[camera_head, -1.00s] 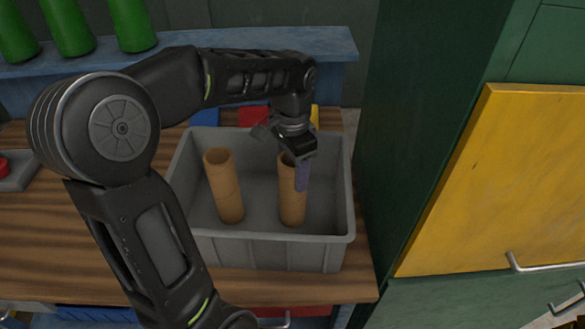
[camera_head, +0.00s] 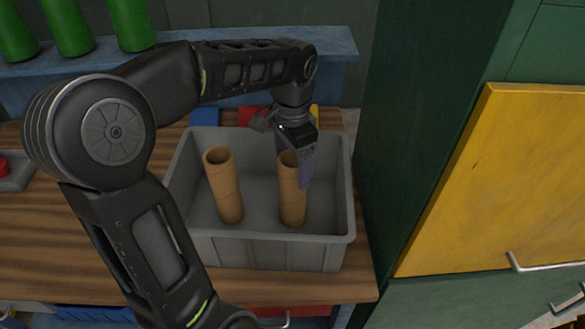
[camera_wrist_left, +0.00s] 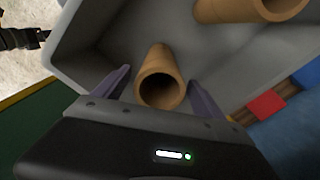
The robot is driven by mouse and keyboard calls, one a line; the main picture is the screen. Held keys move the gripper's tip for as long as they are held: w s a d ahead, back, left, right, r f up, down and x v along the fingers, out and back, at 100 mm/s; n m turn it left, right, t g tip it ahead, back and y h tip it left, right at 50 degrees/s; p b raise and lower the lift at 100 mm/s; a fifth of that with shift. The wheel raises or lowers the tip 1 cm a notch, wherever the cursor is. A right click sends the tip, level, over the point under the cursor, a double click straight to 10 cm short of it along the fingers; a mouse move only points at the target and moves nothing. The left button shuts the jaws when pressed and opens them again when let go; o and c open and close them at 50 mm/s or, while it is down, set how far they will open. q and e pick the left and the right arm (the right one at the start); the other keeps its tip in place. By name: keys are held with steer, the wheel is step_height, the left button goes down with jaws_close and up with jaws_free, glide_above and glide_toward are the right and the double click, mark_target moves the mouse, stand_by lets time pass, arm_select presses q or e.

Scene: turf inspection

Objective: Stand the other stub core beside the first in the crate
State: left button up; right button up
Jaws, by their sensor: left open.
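Two brown cardboard stub cores stand upright in the grey crate (camera_head: 270,252). The left core (camera_head: 224,187) stands apart from the right core (camera_head: 292,200), with bare crate floor between them. My left gripper (camera_head: 294,172) is open at the top of the right core, its purple fingers on either side of it. In the left wrist view the right core (camera_wrist_left: 159,78) stands between the spread fingers, with a gap visible at each side. The left core (camera_wrist_left: 250,8) shows at the top edge there.
The crate sits on a wooden worktop (camera_head: 90,240). Several green bottles (camera_head: 68,27) stand on a blue shelf (camera_head: 335,45) behind. A dark green cabinet and a yellow panel (camera_head: 500,180) rise close on the right. Red and blue blocks lie behind the crate.

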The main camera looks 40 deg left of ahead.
arm_select(q)
step_height(320, 180, up, 10)
steer(key=p, duration=0.3)
stand_by(0.8)
